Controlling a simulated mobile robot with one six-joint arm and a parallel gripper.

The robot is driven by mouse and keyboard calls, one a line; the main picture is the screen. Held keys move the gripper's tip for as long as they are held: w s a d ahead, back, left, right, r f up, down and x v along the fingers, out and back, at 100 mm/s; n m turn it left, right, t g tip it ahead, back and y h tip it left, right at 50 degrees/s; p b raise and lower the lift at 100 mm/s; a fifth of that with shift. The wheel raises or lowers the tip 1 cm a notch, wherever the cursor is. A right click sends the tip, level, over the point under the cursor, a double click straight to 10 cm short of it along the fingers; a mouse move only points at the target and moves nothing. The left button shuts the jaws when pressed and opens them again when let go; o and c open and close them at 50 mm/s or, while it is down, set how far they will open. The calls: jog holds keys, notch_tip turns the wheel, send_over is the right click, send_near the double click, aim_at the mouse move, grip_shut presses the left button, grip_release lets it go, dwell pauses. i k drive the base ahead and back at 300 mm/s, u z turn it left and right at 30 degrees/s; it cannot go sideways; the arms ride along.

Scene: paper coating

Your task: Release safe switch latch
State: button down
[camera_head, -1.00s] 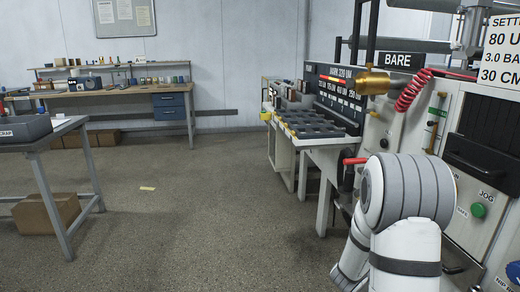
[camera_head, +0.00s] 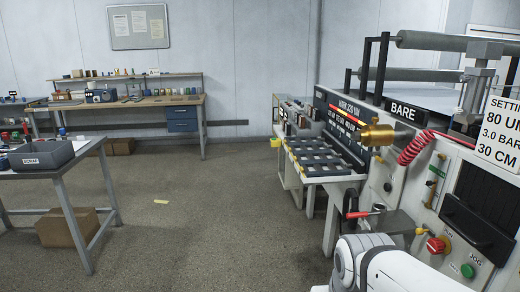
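The coating machine's front panel (camera_head: 462,215) fills the right side of the view. A red knob (camera_head: 436,246) sits low on it, beside a partly hidden label that seems to end in "UN". It is probably the safe switch; I cannot make out a latch or its position. A green button (camera_head: 467,270) marked JOG is below and right of the knob. My white arm shows at the bottom right, below the knob and in front of the lower panel. My gripper is not in view.
A red-handled lever (camera_head: 358,214) and a brass cylinder (camera_head: 377,135) stick out from the machine. A red coiled hose (camera_head: 418,147) hangs above the panel. A grey table (camera_head: 62,176) stands at left.

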aim_at(419, 232)
jog(key=k, duration=1.65)
jog(key=z, duration=1)
jog(key=i, duration=1.3)
jog(key=u, duration=0.55)
